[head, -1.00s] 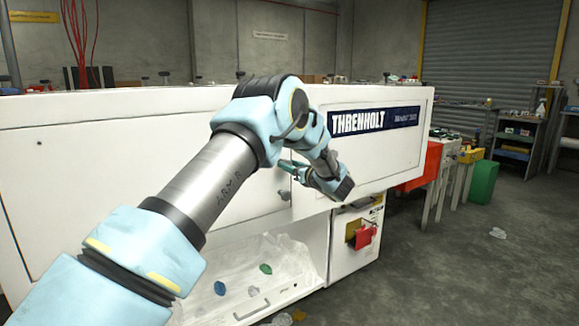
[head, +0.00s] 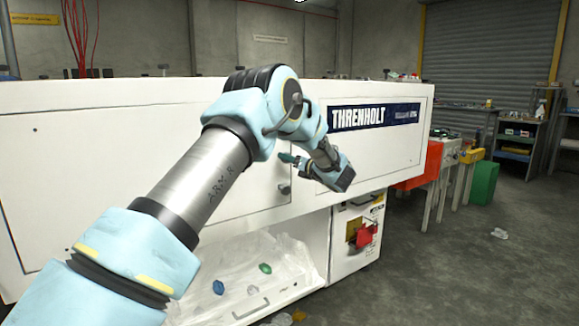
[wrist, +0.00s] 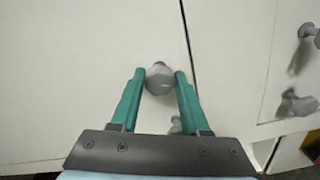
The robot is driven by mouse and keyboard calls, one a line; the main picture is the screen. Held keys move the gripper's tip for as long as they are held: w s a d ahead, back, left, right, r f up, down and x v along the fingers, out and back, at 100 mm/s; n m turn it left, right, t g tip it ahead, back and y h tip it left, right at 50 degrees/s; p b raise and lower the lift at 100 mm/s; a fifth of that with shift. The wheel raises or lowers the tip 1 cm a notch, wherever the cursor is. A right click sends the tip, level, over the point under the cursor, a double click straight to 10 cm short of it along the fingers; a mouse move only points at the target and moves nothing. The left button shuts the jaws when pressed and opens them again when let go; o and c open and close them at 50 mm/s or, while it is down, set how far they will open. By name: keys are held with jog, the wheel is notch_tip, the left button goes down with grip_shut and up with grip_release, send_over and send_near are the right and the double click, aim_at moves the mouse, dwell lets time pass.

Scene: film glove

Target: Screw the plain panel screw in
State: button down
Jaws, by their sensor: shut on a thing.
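A grey, round-headed panel screw (wrist: 159,79) stands at the white panel close to a dark seam in the wrist view. The teal fingers of my gripper (wrist: 160,74) are closed on its head from both sides. In the head view my gripper (head: 284,157) reaches the white machine front near the panel's right edge, and the held screw is hidden there. How deep the screw sits cannot be told. Another grey knob (head: 284,189) shows just below the gripper in the head view.
Grey knobs (wrist: 307,32) stand on the panel to the right in the wrist view. Below the panel is an open white bay (head: 250,250) holding plastic film and coloured pieces. Red tags (head: 362,236) hang on the cabinet beside it. The floor at right is mostly clear.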

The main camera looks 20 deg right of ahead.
jog(key=n+p, duration=0.5)
jog(key=n, duration=0.2)
jog(key=n+p, duration=0.6)
jog(key=n, duration=0.2)
jog(key=n+p, duration=0.5)
jog(key=n, duration=0.2)
jog(key=shift+a+f, duration=0.2)
jog(key=shift+a, duration=0.05)
dwell(2.3)
dwell(0.3)
jog(key=shift+c, duration=1.9)
grip_release()
